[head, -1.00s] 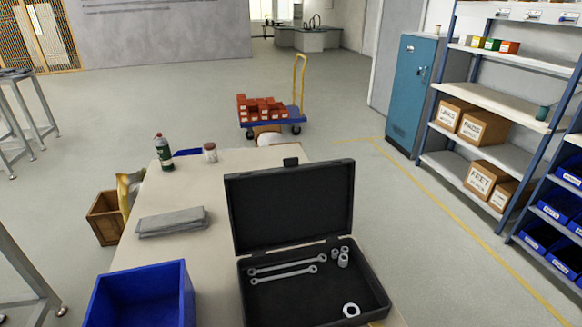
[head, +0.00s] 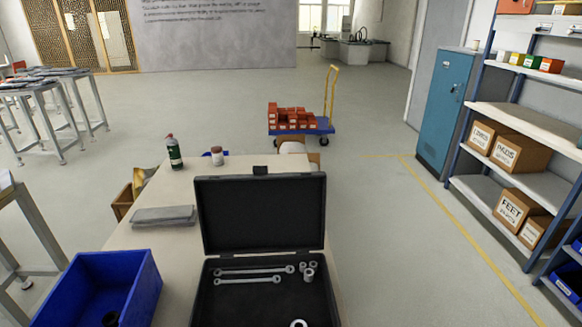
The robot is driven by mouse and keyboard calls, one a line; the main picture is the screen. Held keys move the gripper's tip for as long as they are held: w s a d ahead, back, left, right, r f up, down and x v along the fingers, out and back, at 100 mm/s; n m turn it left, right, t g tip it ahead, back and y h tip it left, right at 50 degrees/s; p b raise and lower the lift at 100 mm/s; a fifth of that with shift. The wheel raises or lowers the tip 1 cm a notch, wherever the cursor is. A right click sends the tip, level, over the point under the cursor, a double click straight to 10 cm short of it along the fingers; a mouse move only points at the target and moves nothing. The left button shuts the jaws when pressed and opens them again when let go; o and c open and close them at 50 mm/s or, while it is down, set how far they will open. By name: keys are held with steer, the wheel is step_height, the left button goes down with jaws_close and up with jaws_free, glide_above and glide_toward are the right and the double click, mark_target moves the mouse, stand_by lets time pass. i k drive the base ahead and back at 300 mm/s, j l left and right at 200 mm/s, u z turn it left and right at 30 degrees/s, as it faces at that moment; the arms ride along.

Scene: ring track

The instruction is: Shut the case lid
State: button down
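The black case (head: 205,300) stands on the table in front of me with its lid (head: 262,215) raised and upright at the far side. A dark latch tab (head: 260,170) sticks up at the lid's top edge. Inside the case lie two wrenches (head: 250,271), a few small sockets (head: 308,272) and a white ring (head: 298,323), which the lower edge of the picture cuts. The front of the case is out of the picture. My gripper does not show.
A shelf rack (head: 530,120) stands at right. Floor between table and rack is clear.

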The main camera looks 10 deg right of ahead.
mark_target(261, 212)
steer(key=l+u, duration=0.15)
steer(key=l, duration=0.5)
steer(key=l+u, duration=0.2)
steer(key=l, duration=0.45)
steer(key=k+l+u, duration=0.15)
steer(key=l, duration=0.5)
steer(key=i+l+u, duration=0.25)
steer(key=i+l, duration=0.15)
steer(key=l, duration=0.25)
steer(key=i+l+u, duration=0.1)
steer(key=l, duration=0.2)
steer(key=i+l+u, duration=0.15)
steer(key=l, duration=0.25)
steer(key=i+l+u, duration=0.1)
steer(key=i+l, duration=0.55)
